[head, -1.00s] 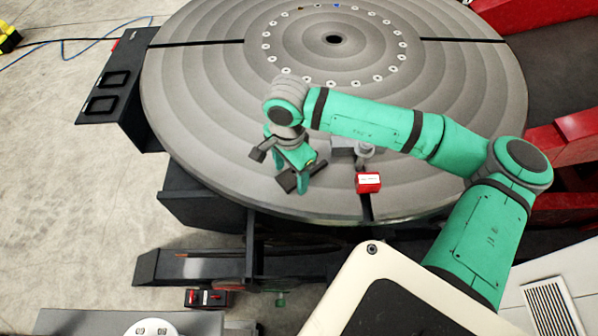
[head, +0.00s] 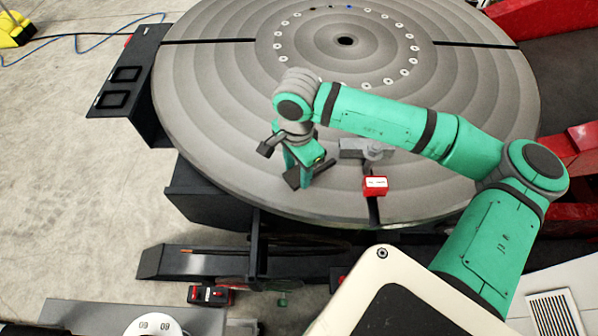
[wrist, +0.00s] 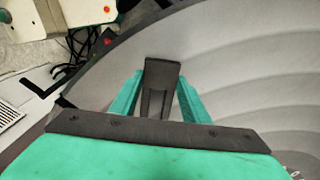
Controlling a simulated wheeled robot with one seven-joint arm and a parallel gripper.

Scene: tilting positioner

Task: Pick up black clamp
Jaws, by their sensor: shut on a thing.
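The black clamp (wrist: 161,73) is a dark tapered piece between the two green fingers of my gripper (wrist: 160,92) in the wrist view. In the head view my gripper (head: 304,181) is over the near left part of the round grey table (head: 215,135), shut on the black clamp (head: 291,182). Dark ends of the clamp stick out on both sides of the fingers. The fingers hide its middle. I cannot tell whether it touches the table surface.
A grey metal fixture (head: 362,149) stands on the table right of my gripper. A red box (head: 375,186) with a white label is near the table's front edge, by a dark slot. The table's left and far areas are largely clear.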

